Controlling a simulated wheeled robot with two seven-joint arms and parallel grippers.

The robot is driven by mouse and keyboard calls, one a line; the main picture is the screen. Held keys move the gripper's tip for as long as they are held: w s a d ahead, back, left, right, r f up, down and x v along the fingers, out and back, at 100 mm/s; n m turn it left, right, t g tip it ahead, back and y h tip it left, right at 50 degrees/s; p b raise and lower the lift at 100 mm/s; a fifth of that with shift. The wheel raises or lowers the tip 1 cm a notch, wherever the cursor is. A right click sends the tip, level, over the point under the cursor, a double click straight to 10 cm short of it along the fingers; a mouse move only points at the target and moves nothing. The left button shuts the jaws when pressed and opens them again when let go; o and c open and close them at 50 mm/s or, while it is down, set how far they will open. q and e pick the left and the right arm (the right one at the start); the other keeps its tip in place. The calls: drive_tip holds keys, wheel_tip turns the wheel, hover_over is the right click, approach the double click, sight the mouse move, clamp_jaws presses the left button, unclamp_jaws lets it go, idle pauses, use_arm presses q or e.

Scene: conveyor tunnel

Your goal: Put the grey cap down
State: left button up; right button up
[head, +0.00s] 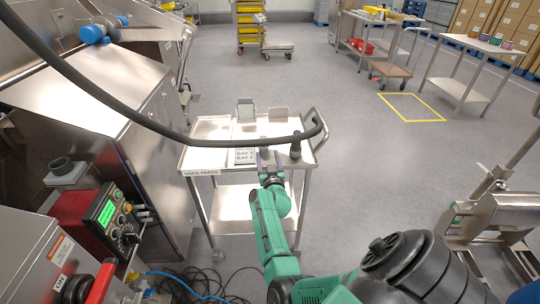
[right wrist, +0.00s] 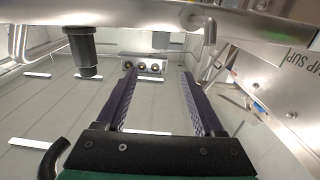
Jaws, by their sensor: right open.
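My right gripper (head: 268,160) reaches over the near edge of the steel cart (head: 203,158), its fingers pointing away from me. In the right wrist view its two dark fingers (right wrist: 158,105) are spread apart with nothing between them. A dark grey cylinder (head: 295,147) stands on the cart just right of the gripper, apart from it. What looks like the same cylinder shows at the upper left of the right wrist view (right wrist: 84,52), which seems upside down. I cannot tell for sure whether this is the grey cap. My left gripper is out of view.
A card marked with bays (head: 245,156) lies left of the gripper; two small upright plates (head: 246,110) stand behind. A black hose (head: 150,122) arches across the view to the cart's right. Steel machines and a control box (head: 108,215) fill the left.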

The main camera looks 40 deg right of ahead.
drive_tip(key=shift+w+d+r, duration=0.1)
drive_tip(key=shift+w+d, duration=0.3)
drive_tip(key=a+r+n+t+y, duration=0.4)
drive_tip(key=a+r+n+y, duration=0.15)
drive_tip(key=a+r, duration=0.45)
drive_tip(key=s+a+f+n+g+y, duration=0.1)
drive_tip(key=s+a+f+g, duration=0.25)
drive_tip(key=f, duration=0.75)
drive_tip(key=s+a+f+g+y, duration=0.2)
drive_tip(key=s+f, duration=0.2)
drive_tip(key=f, duration=0.7)
drive_tip(key=s+a+f+n+g+y, duration=0.1)
drive_tip(key=s+a+f+g, duration=0.2)
drive_tip(key=f, duration=0.7)
drive_tip(key=s+a+f+g, duration=0.2)
drive_tip(key=s+f+g, duration=0.3)
drive_tip(key=s+f, duration=1)
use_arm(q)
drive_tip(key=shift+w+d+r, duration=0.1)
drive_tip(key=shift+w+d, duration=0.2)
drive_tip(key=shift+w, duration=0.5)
use_arm(e)
drive_tip(key=s+d+f+g, duration=0.1)
drive_tip(key=s+f+g, duration=0.1)
drive_tip(key=s, duration=0.8)
drive_tip(key=s+d+f+n+g, duration=0.1)
drive_tip(key=s+f+g, duration=0.2)
drive_tip(key=s, duration=0.8)
drive_tip(key=shift+f, duration=0.45)
